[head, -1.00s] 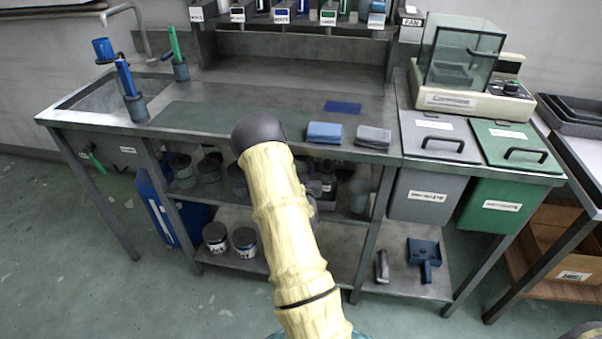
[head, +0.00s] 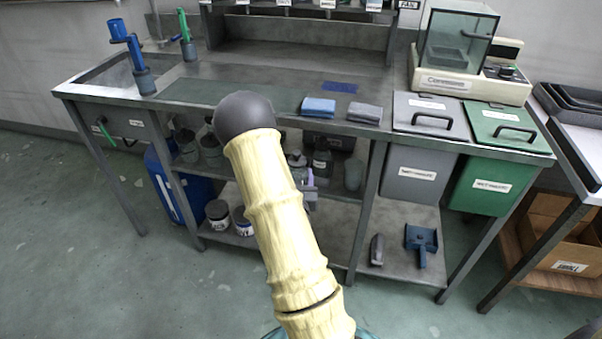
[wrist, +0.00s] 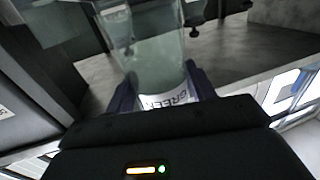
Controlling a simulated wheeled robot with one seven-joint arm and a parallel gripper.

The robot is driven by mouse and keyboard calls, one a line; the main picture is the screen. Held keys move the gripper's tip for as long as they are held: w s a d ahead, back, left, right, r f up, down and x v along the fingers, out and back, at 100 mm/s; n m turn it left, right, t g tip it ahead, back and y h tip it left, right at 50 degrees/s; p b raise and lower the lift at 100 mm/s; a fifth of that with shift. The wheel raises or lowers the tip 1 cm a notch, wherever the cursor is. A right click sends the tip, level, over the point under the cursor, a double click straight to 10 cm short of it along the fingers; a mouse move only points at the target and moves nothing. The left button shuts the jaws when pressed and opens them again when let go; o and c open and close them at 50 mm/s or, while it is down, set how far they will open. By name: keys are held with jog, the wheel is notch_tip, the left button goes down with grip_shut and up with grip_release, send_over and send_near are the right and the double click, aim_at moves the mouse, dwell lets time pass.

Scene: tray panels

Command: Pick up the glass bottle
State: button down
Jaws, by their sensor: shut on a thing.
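In the wrist view a translucent, pale green glass bottle (wrist: 155,60) stands between the two dark purple fingers of my gripper (wrist: 163,88). A white label (wrist: 168,99) reading "GREEN" shows low on it, between the fingers. My gripper is shut on the bottle, with a finger on each side. The top of the bottle runs out of the frame. In the head view my arm hides most of the gripper; a small purple and grey part of it (head: 309,188) shows beside the arm at the lower shelf. I cannot clearly make out the held bottle there.
A dark bottle (head: 322,160) and a grey cup (head: 354,174) stand on the under-bench shelf, right of my arm. Several grey containers (head: 209,150) are to the left. The metal bench top (head: 250,75) lies above. A grey bin (head: 416,172) and green bin (head: 484,182) hang at right.

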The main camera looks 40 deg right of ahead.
jog(key=shift+s+a, duration=0.3)
jog(key=shift+a, duration=0.1)
jog(key=shift+w, duration=0.15)
jog(key=w+a+f+n+t+y, duration=0.1)
jog(key=w+a+f+y, duration=0.1)
jog(key=a, duration=0.6)
jog(key=w+a+f+n+t+y, duration=0.1)
jog(key=w+a+f+n+y, duration=0.1)
jog(key=a, duration=0.6)
jog(key=w+a+f+n+t+y, duration=0.1)
jog(key=w+a+f+y, duration=0.1)
jog(key=a+f, duration=0.3)
jog(key=w+a, duration=0.1)
jog(key=a, duration=0.2)
jog(key=shift+w, duration=0.2)
jog(key=shift+a, duration=0.1)
